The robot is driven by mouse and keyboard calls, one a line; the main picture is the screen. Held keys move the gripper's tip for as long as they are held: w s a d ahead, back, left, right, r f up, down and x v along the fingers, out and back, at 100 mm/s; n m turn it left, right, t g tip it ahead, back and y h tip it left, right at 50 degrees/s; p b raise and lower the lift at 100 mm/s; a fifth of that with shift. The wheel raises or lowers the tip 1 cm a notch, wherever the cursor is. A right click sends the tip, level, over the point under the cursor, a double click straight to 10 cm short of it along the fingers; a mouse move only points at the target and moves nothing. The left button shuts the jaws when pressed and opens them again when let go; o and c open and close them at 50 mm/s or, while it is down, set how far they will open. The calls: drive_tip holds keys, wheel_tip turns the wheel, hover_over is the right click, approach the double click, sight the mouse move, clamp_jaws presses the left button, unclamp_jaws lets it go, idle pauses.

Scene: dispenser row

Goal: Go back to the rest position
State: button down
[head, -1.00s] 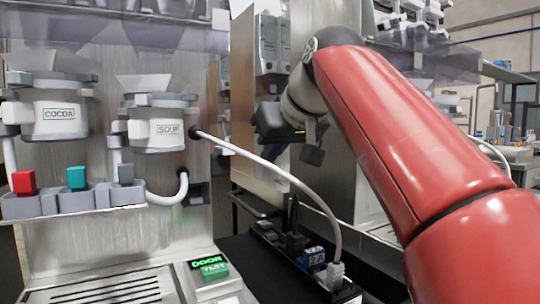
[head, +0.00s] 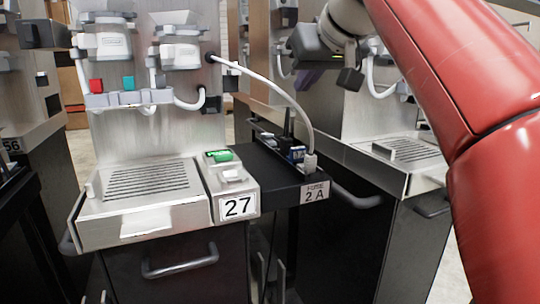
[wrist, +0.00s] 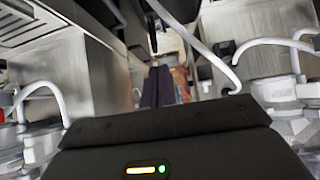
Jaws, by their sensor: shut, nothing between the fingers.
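My gripper (head: 307,77) is at the upper right of the head view, at the end of my red arm. It is raised in front of the machines to the right of the one labelled 27, above the black fuse box. In the wrist view its dark purple fingers (wrist: 158,86) are together with nothing between them. The dark gripper body covers the lower middle of that view.
Dispenser 27 (head: 150,207) stands at centre left with red, teal and grey blocks. A white cable (head: 277,86) runs from it to the black fuse box (head: 285,178) labelled 2 A. Another dispenser (head: 385,165) stands right. Floor shows at far left.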

drive_tip(key=s+d+f+m+g+h, duration=0.1)
drive_tip(key=s+d+f, duration=0.2)
drive_tip(key=s+f, duration=0.4)
drive_tip(key=s+d+f+m+g+h, duration=0.1)
drive_tip(key=s+f, duration=0.7)
drive_tip(key=f, duration=1)
drive_tip(key=s+d+f+m+g+h, duration=0.1)
drive_tip(key=s+d+f, duration=0.4)
drive_tip(key=f, duration=0.8)
drive_tip(key=shift+s+d+m+g+h, duration=0.15)
drive_tip(key=shift+s+m+g+h, duration=0.3)
drive_tip(key=shift+s+m, duration=0.55)
drive_tip(key=shift+s+f, duration=0.1)
drive_tip(key=shift+s, duration=0.05)
